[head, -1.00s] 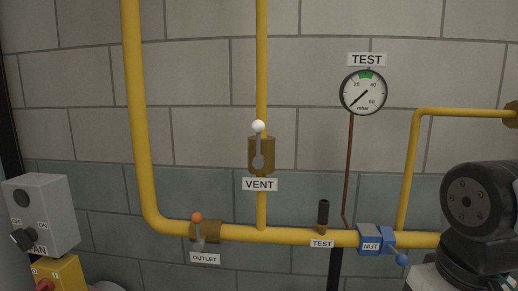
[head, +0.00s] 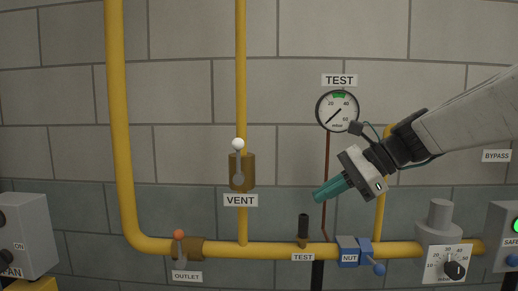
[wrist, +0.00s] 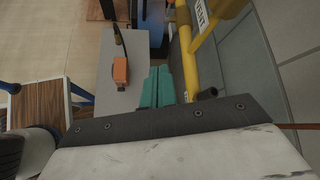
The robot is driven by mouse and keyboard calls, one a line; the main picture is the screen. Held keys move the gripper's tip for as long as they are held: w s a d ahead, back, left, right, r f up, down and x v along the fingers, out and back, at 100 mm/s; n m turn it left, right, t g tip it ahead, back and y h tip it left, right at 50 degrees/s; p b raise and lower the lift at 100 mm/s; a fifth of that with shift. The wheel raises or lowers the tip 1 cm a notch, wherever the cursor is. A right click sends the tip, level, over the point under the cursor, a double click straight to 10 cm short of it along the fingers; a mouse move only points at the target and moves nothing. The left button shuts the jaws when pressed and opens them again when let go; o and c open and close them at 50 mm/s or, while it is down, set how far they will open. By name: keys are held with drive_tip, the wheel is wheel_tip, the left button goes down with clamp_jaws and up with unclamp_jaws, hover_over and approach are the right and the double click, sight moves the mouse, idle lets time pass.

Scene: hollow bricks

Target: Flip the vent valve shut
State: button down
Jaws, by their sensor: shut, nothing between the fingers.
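The vent valve (head: 242,172) is a brass body on the vertical yellow pipe, above a VENT label (head: 241,200). Its grey lever with a white ball knob (head: 238,144) points straight up, in line with the pipe. My gripper (head: 318,196) has teal fingers and stands to the right of the valve and a little lower, apart from it. The fingers are closed together and empty. In the wrist view the teal fingers (wrist: 158,88) point away from the camera, and a VENT label (wrist: 200,15) shows at the top edge.
The outlet valve (head: 180,247) with an orange knob sits on the lower pipe at left. A black test point (head: 303,228) and a blue nut valve (head: 350,252) are on the same pipe below my gripper.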

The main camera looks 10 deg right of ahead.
drive_tip(key=w+r+m+t+y, duration=0.2)
drive_tip(key=w+r+m+y, duration=0.1)
drive_tip(key=r+m, duration=0.4)
wheel_tip(320, 180, up, 2)
drive_tip(key=shift+w+a+m+y, duration=0.3)
drive_tip(key=shift+w+a, duration=0.1)
drive_tip(key=shift+a, duration=0.05)
approach(239, 152)
wheel_tip(239, 152, down, 3)
drive_tip(key=a, duration=0.2)
drive_tip(key=shift+w+a+r, duration=0.4)
drive_tip(key=shift+w+a, duration=0.1)
drive_tip(key=shift+a, duration=0.2)
drive_tip(key=shift+w+a+r, duration=0.35)
drive_tip(key=shift+w+a, duration=0.15)
drive_tip(key=shift+a, duration=0.2)
